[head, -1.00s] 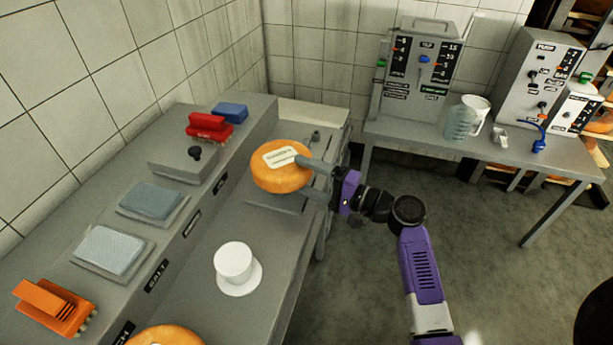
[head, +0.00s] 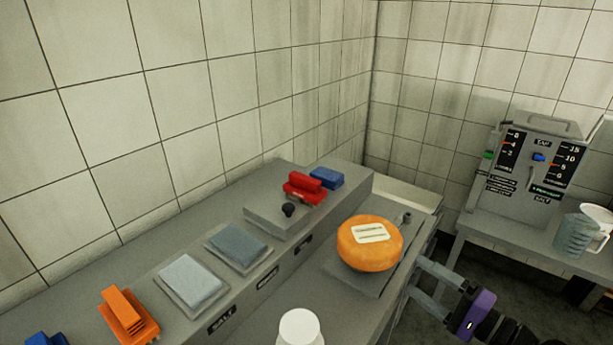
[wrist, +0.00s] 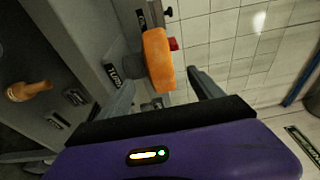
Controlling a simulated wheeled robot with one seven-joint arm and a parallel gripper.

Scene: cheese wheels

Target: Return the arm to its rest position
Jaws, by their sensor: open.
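My gripper (head: 433,285) is purple with grey fingers and is at the lower right of the head view. It is open and empty, just right of the bench edge. An orange cheese wheel (head: 368,254) with a white label lies on a dark grey plate (head: 352,282) on the bench. The fingers are apart from the wheel. In the wrist view the wheel (wrist: 158,60) shows beyond the open fingers (wrist: 163,97). The rest of my arm is mostly out of the head view.
The grey bench (head: 290,275) holds red (head: 304,186) and blue (head: 327,178) brushes, an orange brush (head: 128,315), pads (head: 192,281) and a white round object (head: 300,328). A control box (head: 525,170) and a jug (head: 577,235) stand on the right-hand table. Tiled walls close off the back.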

